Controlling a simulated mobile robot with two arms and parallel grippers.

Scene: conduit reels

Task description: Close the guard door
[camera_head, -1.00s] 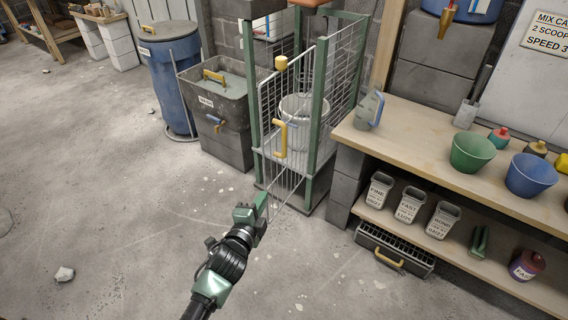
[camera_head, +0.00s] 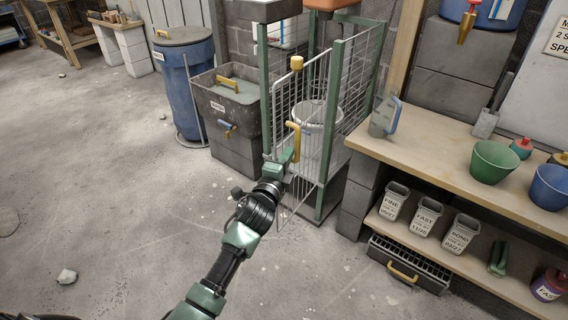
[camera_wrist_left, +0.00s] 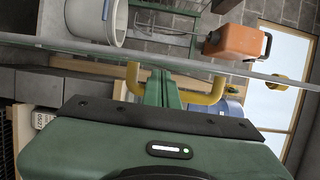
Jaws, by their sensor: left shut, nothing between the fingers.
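The guard door (camera_head: 312,88) is a pale wire-mesh panel on a green-framed cage. It stands partly open, its lower edge swung out past the cage base. Its yellow handle (camera_head: 294,141) also shows in the left wrist view (camera_wrist_left: 207,97), beside a pale door bar running across the picture. My left gripper (camera_head: 289,157) is shut and empty at the handle's lower part. In the wrist view its green fingers (camera_wrist_left: 162,88) lie within the handle's span; I cannot tell whether they touch it. My right gripper is not in view.
A white bucket (camera_head: 318,128) stands inside the cage. A grey bin (camera_head: 228,110) and a blue barrel (camera_head: 187,85) stand to the left. A wooden workbench (camera_head: 440,160) with bowls and tubs is on the right.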

